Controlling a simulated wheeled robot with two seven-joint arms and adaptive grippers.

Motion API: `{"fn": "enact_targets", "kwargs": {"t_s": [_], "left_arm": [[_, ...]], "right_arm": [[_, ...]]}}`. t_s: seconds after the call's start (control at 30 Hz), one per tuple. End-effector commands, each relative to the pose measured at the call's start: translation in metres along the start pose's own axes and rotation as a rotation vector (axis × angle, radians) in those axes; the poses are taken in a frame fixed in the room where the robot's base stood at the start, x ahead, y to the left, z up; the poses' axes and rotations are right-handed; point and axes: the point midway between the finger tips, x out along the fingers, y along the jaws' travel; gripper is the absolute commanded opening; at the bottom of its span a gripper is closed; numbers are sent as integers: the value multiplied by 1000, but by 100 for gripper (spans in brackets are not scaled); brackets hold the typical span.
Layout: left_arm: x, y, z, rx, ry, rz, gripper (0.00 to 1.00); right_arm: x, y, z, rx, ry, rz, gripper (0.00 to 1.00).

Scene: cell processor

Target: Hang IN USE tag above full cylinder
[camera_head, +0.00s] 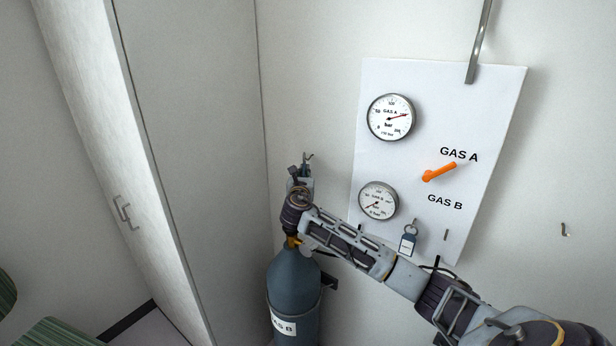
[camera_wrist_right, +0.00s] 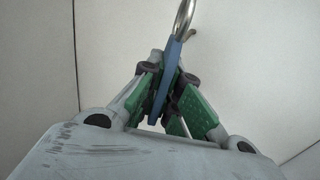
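My right gripper (camera_head: 304,170) is up near the wall corner, above the grey-blue GAS B cylinder (camera_head: 293,285). In the right wrist view its green-padded fingers (camera_wrist_right: 172,95) are shut on a blue tag (camera_wrist_right: 166,82) with a metal ring (camera_wrist_right: 184,18); no lettering shows. A small wall hook (camera_wrist_right: 192,35) is close beside the ring; I cannot tell if they touch. No GAS A cylinder shows. My left gripper is out of view.
The white panel (camera_head: 500,120) carries the GAS A gauge (camera_head: 391,117), needle high, the GAS B gauge (camera_head: 378,202), needle low, and an orange lever (camera_head: 440,172) pointing toward GAS A. An empty hook (camera_head: 565,230) is on the wall at right. A tall cabinet (camera_head: 180,120) stands at left.

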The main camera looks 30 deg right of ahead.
Motion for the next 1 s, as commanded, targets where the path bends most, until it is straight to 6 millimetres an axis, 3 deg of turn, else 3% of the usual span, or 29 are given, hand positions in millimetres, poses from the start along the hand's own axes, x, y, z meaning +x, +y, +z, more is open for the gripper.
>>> {"fn": "enact_targets", "kwargs": {"t_s": [0.57, 1.0], "left_arm": [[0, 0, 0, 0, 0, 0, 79], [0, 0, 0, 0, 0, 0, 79]], "right_arm": [[-6, 4, 2, 1, -1, 0, 0], [-23, 15, 2, 0, 0, 2, 0]]}}
